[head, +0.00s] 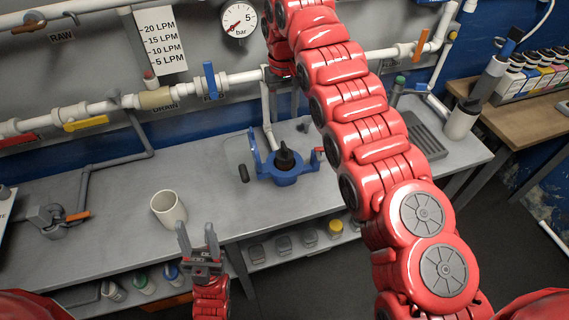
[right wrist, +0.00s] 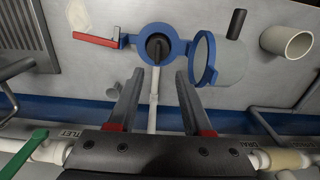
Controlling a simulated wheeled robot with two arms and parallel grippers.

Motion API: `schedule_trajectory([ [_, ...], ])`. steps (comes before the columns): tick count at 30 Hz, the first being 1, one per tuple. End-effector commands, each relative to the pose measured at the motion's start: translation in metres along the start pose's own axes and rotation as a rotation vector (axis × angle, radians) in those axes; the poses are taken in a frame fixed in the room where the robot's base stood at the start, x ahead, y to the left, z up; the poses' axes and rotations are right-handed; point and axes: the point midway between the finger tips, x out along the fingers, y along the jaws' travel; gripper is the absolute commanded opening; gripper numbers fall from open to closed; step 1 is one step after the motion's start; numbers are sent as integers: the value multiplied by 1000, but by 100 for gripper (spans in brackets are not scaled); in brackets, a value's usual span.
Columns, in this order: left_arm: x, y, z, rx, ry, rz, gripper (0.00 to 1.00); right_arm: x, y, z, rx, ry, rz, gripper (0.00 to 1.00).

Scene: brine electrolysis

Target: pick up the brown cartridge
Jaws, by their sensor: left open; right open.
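No piece looks clearly brown. A dark piece (head: 285,157) stands in the round blue housing (head: 285,177) on the bench; it also shows in the right wrist view (right wrist: 158,48). A short dark cylinder (head: 243,174) lies left of the housing, by a clear bowl; it also shows in the right wrist view (right wrist: 237,24). Either may be the cartridge. My right gripper (right wrist: 159,76) is open and empty, its fingers pointing toward the housing, apart from it. My left gripper (head: 199,235) is open and empty at the bench's front edge.
A blue ring (right wrist: 205,59) with a clear bowl (right wrist: 231,62) sits beside the housing. A red handle (right wrist: 96,39) sticks out on the other side. A white cup (head: 168,208) stands on the left bench. Pipes and valves run along the back wall.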

Motion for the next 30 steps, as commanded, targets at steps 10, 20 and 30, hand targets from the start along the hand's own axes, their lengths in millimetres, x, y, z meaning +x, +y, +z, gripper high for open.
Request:
schedule_trajectory([
  [10,16,-1,-3,0,2,0,50,47,-3,-1,-2,3,-6,50],
  [20,27,-1,-5,0,2,0,50,89,0,0,1,-1,-2,50],
  [30,50,-2,-8,0,2,0,50,124,2,-5,1,0,-1,50],
])
